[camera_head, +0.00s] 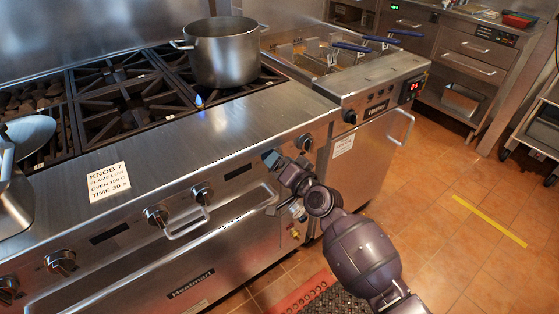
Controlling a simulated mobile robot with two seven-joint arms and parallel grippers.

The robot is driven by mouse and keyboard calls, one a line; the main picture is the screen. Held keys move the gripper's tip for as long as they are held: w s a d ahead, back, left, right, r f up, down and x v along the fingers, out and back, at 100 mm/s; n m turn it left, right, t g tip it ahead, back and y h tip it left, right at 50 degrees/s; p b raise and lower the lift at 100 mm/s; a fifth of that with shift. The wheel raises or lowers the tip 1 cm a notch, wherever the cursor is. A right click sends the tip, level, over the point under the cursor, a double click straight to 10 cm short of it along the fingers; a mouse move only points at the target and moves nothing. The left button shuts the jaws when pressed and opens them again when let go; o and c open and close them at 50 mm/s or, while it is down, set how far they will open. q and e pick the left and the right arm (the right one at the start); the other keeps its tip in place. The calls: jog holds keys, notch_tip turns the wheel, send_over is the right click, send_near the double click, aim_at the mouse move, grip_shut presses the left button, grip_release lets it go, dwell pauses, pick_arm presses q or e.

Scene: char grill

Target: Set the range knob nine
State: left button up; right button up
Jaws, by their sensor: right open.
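The steel range (140,270) fills the left of the head view. Its front panel carries several round knobs: one at the right end (305,142), a pair near the middle (202,193) (155,215), and others at the left (62,262) (8,290). A white card (109,182) on the ledge reads KNOB 7, flame low, oven 180 C, time 30 s. No number nine is readable on the knobs. My right gripper (271,184) is open at the panel, left of and below the right-end knob; it hides part of the panel. My left gripper is out of view.
Oven handles stick out below the knobs. A fryer (365,105) with blue-handled baskets adjoins at right. The tiled floor at right is open.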

jog(key=shift+s, duration=0.1)
jog(key=p+v, duration=0.1)
jog(key=v, duration=0.9)
jog(key=shift+s+d, duration=0.2)
jog(key=shift+s, duration=0.05)
